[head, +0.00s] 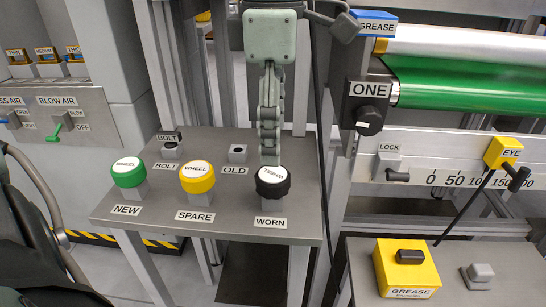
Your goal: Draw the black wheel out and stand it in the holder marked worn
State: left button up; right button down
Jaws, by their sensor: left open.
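The black wheel (273,187), a round knob with a white label on top, stands on the grey holder marked worn (268,207) at the right of the grey table. My left gripper (270,157) points down just behind and above the black wheel. It is open, seen edge-on, with nothing held. Its fingertips overlap the wheel's back edge in the picture; I cannot tell whether they touch it. My right gripper is not in view.
A green wheel (127,173) stands at NEW and a yellow wheel (197,178) at SPARE. Behind them are BOLT and OLD posts. A yellow grease box (405,270) is at the lower right. A green roller (455,85) is at the upper right.

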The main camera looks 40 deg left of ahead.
aim_at(273, 174)
pick_arm(q)
notch_tip(273, 174, up, 5)
jog(key=shift+r, duration=0.1)
dwell(1.0)
